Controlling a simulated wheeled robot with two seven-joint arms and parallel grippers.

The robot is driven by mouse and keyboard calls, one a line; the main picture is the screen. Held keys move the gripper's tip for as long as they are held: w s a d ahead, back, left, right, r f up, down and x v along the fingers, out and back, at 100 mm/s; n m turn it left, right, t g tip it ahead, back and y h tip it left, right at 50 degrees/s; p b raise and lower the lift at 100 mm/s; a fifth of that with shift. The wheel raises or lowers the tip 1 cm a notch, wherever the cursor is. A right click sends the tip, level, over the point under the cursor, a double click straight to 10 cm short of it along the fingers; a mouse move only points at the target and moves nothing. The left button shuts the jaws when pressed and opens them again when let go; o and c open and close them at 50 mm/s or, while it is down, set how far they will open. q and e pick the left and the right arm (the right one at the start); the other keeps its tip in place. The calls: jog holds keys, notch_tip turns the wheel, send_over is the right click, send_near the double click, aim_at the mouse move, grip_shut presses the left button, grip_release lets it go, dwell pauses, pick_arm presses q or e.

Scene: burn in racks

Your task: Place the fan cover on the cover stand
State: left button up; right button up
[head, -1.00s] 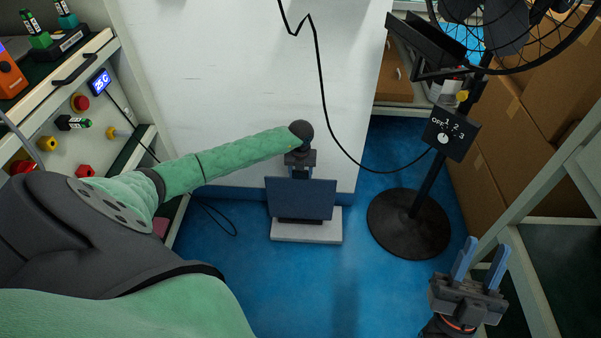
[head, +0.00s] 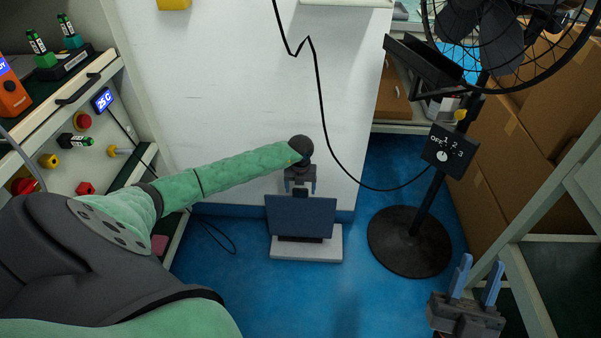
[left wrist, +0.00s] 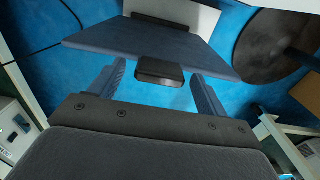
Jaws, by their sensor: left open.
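A fan with a black wire cage (head: 530,82) stands at the upper right, cut by the picture edge. I cannot tell a separate fan cover from its cage. A tilted dark blue panel (head: 301,216) on a white base (head: 308,254) stands on the floor near the white wall; it may be the cover stand. My left gripper (head: 300,186) is open and empty, just above the panel's top edge. In the left wrist view its fingers (left wrist: 160,86) are apart, with a black block (left wrist: 160,72) on the panel between them. My right gripper (head: 478,278) is open and empty at the lower right.
The fan's round black foot (head: 410,242) and control box (head: 449,150) stand right of the panel. A black cable (head: 322,120) hangs across the white wall (head: 240,100). Cardboard boxes (head: 500,170) line the right. A sloped control rack (head: 60,125) is at the left.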

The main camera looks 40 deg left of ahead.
pick_arm(q)
notch_tip(320, 180, up, 10)
jog(key=p, duration=0.1)
jog(key=shift+r, duration=0.25)
pick_arm(e)
jog(key=w+a+f+g, duration=0.1)
jog(key=w+f+g, duration=0.1)
jog(key=f, duration=0.4)
jog(key=w+f+g+h, duration=0.1)
jog(key=w+f+g, duration=0.1)
jog(key=f, duration=0.5)
jog(key=shift+w+a+f+g+h, duration=0.3)
jog(key=shift+a+g, duration=0.1)
jog(key=shift+g, duration=0.3)
